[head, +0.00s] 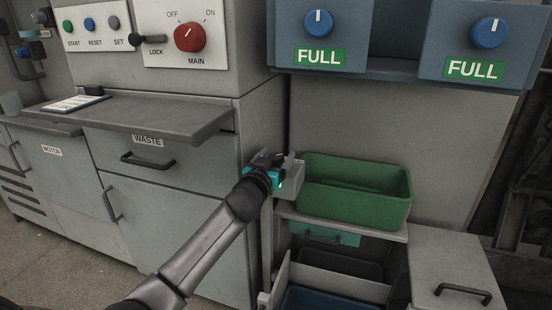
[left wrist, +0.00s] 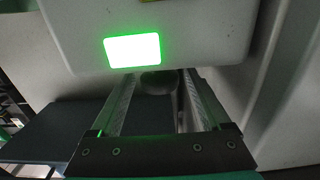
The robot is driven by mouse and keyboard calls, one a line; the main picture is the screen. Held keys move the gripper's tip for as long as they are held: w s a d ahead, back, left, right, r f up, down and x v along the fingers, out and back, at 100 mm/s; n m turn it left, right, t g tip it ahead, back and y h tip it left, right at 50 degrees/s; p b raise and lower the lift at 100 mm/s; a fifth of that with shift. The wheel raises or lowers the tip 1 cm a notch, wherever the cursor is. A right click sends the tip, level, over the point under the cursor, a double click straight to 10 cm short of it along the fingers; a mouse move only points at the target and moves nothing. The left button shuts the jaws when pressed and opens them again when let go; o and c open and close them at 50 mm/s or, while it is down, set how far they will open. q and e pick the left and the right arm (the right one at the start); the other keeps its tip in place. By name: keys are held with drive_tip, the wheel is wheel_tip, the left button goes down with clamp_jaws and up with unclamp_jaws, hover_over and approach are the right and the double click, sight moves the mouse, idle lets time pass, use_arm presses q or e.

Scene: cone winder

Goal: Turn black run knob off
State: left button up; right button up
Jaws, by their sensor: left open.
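A pale grey box (head: 292,178) is mounted by the cabinet's right side, next to the green bin. In the left wrist view this box (left wrist: 200,35) carries a lit green lamp (left wrist: 132,50). Below the lamp a dark rounded knob (left wrist: 158,82) shows between my fingertips; it is probably the black run knob, and no label on it is readable. My left gripper (head: 279,160) is at the box, open, with its two fingers on either side of the knob. I cannot tell whether they touch it. In the head view my gripper hides the knob. My right gripper is not in view.
A green bin (head: 355,213) stands on a shelf just right of my gripper. A grey counter ledge (head: 150,118) juts out at left. Above it is a panel with a red MAIN knob (head: 190,37) and a black LOCK lever (head: 150,38). Two blue FULL dials (head: 318,22) (head: 488,33) are upper right.

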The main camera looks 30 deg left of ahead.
use_arm(q)
drive_tip(key=shift+c, duration=0.2)
clamp_jaws()
idle(0.6)
